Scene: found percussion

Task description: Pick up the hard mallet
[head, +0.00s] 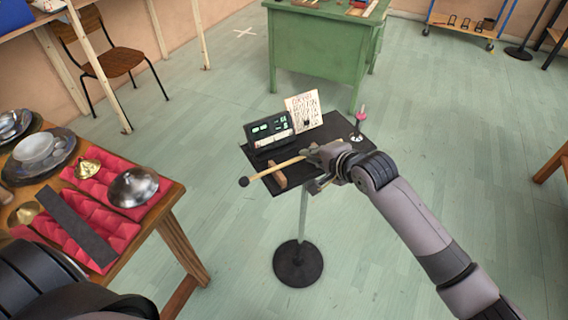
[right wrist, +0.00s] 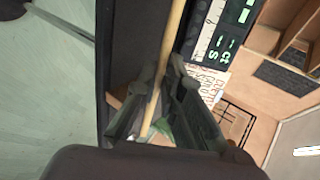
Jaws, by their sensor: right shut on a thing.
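The mallet (head: 272,172) has a pale wooden shaft and a small dark ball head, which points left past the edge of a black stand tray (head: 322,136). My right gripper (head: 316,160) is shut on the shaft near its right end, over the tray. In the right wrist view the shaft (right wrist: 171,45) runs between the two fingers (right wrist: 160,95). The shaft passes over a small wooden block (head: 280,180) on the tray; I cannot tell whether they touch. My left gripper is not in view.
A black device with a lit display (head: 270,131) and a printed card (head: 304,111) stand on the tray behind the mallet. A pink-topped item (head: 360,121) stands at its right. A wooden table (head: 170,200) with metal bowls and red cushions is at left. A green desk (head: 321,45) stands behind.

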